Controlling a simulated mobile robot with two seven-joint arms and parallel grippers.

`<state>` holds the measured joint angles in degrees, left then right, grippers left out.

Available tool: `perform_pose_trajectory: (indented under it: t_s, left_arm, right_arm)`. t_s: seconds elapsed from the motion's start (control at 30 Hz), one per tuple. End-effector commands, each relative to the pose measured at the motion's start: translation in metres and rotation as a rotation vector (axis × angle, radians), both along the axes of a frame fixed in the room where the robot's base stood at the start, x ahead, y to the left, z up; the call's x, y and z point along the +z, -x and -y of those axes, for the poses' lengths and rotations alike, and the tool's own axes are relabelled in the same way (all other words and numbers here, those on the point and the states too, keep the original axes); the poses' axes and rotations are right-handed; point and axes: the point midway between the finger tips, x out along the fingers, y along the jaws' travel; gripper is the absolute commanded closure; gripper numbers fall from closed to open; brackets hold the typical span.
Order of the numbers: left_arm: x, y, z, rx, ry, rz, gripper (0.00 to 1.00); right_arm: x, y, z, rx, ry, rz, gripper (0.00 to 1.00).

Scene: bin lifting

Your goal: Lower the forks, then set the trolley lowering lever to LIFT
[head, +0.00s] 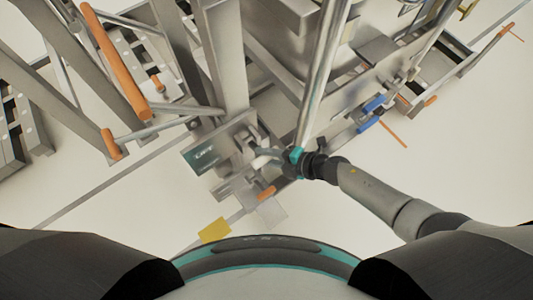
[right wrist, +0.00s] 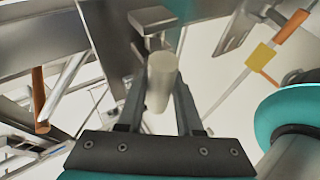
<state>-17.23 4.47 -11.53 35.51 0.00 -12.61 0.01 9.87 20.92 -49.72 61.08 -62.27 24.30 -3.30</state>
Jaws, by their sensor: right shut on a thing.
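The metal trolley (head: 228,60) stands in front of me, its frame filling the upper middle of the head view. My right gripper (head: 268,155) is beside the small dark-teal label plate (head: 206,155) on the trolley. In the right wrist view, my right gripper (right wrist: 160,100) is shut on a light grey cylindrical lever end (right wrist: 162,75), which sits between its two fingers. A metal bracket (right wrist: 152,18) is just beyond the lever. The fingers partly hide the lever. I cannot pick out the forks for certain. My left gripper is not in view.
A long orange handle (head: 115,60) is at the upper left, with a shorter orange grip (head: 111,144) below it. A yellow plate (head: 214,230) is low in the middle. Blue parts (head: 372,104) are right of the trolley post. The pale floor (head: 480,170) is clear at right.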

Motion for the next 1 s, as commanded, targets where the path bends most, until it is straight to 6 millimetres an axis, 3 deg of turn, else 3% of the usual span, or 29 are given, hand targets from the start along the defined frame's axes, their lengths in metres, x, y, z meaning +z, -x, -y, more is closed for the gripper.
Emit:
perform_pose_trajectory:
  t_s: [0.03, 0.23, 0.27, 0.63, 1.0]
  left_arm:
    - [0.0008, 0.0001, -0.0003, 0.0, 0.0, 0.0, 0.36]
    - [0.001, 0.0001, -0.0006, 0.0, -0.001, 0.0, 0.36]
    - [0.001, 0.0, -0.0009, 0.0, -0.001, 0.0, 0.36]
    - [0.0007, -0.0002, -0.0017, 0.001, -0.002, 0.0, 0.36]
    - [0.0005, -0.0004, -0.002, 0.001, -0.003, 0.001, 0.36]
  right_arm:
    - [0.0108, -0.0078, -0.0054, 0.001, -0.021, 0.015, 1.0]
    - [0.0119, -0.0091, -0.0051, -0.001, -0.023, 0.017, 1.0]
    - [0.012, -0.0092, -0.005, -0.001, -0.023, 0.017, 0.62]
    - [0.0088, -0.0072, -0.0034, -0.002, -0.016, 0.014, 0.2]
    - [0.0061, -0.0048, -0.0021, -0.001, -0.011, 0.009, 0.2]
